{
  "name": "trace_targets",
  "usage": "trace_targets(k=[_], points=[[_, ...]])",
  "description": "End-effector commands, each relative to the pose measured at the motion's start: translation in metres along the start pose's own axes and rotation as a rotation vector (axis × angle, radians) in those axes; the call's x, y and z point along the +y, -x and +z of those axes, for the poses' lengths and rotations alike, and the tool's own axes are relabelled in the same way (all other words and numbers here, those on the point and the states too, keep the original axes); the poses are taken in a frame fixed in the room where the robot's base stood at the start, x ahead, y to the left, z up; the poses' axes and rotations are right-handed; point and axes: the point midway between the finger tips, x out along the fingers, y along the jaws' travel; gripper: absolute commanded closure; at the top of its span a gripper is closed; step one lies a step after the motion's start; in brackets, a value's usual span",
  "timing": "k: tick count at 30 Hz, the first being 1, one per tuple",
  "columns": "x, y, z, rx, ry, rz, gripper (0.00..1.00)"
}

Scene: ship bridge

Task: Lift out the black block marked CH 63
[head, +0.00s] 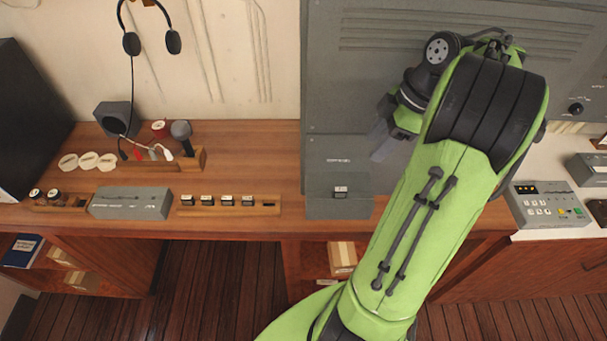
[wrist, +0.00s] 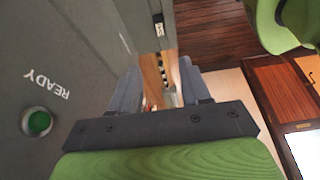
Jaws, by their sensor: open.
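Several small black blocks with white labels (head: 228,201) stand in a row in a wooden rack (head: 270,208) on the desk. A similar black piece with a white label (head: 340,191) sits on the front of a grey box (head: 325,208); it also shows in the wrist view (wrist: 158,26). The labels are too small to read, so I cannot tell which is CH 63. My gripper (head: 382,140) is open and empty, in front of the grey cabinet, up and right of the grey box. In the wrist view my fingers (wrist: 160,88) are apart, with the rack beyond them.
The tall grey cabinet (head: 350,80) stands close beside my gripper; its READY label and green button (wrist: 38,122) show in the wrist view. A grey case (head: 130,203), a microphone (head: 182,135) and a hanging headset (head: 131,43) are at left. A control panel (head: 548,205) is at right.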

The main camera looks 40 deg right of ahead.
Motion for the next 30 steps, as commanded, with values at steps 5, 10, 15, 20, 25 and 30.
trace_targets(k=[5,10,15,20,25,30], points=[[0.0,-0.013,0.011,0.009,0.028,-0.006,0.53],[-0.001,-0.06,0.012,0.009,0.025,-0.007,0.53],[0.0,-0.096,0.01,0.01,0.024,-0.007,0.53],[-0.001,-0.112,0.009,0.009,0.023,-0.007,0.53],[-0.001,-0.143,0.007,0.009,0.023,-0.008,0.53],[0.0,-0.158,0.008,0.006,0.023,-0.005,0.53]])
